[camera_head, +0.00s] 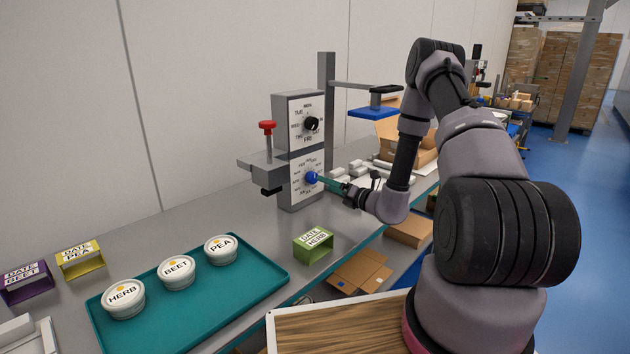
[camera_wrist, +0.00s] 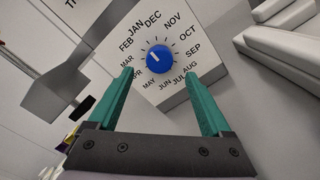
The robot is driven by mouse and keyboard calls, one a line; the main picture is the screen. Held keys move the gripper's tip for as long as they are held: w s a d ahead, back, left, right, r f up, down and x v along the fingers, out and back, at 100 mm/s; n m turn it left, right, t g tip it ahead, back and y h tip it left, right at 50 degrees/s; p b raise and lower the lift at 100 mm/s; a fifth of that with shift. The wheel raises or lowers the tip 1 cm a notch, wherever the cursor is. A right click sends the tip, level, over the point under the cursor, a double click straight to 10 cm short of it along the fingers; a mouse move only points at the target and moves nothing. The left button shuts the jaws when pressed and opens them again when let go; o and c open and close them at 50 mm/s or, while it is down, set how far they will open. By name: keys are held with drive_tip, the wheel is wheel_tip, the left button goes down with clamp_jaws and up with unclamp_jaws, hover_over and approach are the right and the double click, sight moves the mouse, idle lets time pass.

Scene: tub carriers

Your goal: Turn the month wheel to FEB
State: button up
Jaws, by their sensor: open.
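The month wheel's blue knob (camera_head: 312,178) is on the lower white dial plate of the grey stamping machine (camera_head: 299,110). In the wrist view the knob (camera_wrist: 158,60) sits in a ring of month names. A pale mark on it points up and left, toward the FEB and JAN side; the exact month is hard to tell. FEB (camera_wrist: 127,45) is at the ring's left. My gripper (camera_head: 321,180) is close in front of the knob. In the wrist view its teal fingers (camera_wrist: 159,73) are open and empty, spread wider than the knob, with the tips just below it.
A black day knob (camera_head: 312,123) sits above on the upper plate. A red-topped plunger (camera_head: 267,128) is at the left. A teal tray (camera_head: 262,292) holds three labelled tubs. A green carrier (camera_head: 314,244) stands at the bench front; yellow (camera_head: 81,262) and purple (camera_head: 24,285) carriers are far left.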

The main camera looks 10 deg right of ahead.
sight(315, 180)
drive_tip(key=x, duration=0.6)
drive_tip(key=shift+w+a, duration=0.2)
clamp_jaws()
drive_tip(key=shift+n, duration=2.9)
